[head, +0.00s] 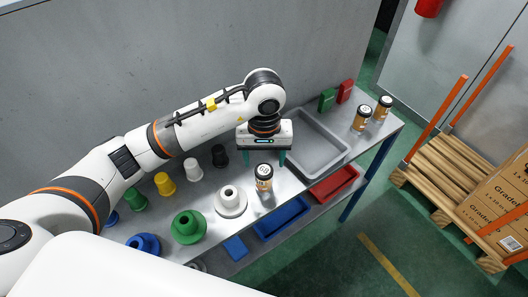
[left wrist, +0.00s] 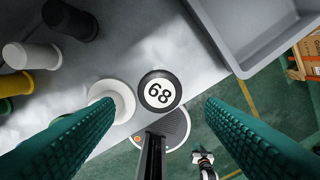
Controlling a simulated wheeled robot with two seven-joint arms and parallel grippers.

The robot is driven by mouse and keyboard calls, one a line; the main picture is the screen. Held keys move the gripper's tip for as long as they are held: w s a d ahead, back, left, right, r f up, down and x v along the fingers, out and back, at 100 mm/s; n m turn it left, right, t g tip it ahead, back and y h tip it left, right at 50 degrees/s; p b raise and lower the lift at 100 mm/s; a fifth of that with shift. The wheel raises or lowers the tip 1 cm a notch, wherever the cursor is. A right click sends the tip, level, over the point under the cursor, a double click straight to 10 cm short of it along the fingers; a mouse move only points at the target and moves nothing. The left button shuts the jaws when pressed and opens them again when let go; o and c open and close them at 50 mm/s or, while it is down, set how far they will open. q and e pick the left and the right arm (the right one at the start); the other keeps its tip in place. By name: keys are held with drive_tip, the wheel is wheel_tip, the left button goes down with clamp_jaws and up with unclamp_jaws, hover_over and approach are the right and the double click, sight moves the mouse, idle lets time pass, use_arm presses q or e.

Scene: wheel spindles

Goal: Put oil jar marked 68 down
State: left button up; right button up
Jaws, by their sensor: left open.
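My left gripper (head: 265,160) is open above and behind the jar. Its green fingers (left wrist: 160,120) are spread wide to either side of the jar in the left wrist view, and no contact shows.
A white spindle (head: 231,201) stands close left of the jar, with a green spindle (head: 188,227) beyond. A grey tray (head: 340,152) lies to the right. Two more jars (head: 361,118) stand at the bench's right end. Blue (head: 304,206) and red (head: 355,177) bins sit below the front edge.

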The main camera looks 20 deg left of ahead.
use_arm(q)
drive_tip(key=shift+r, duration=1.7)
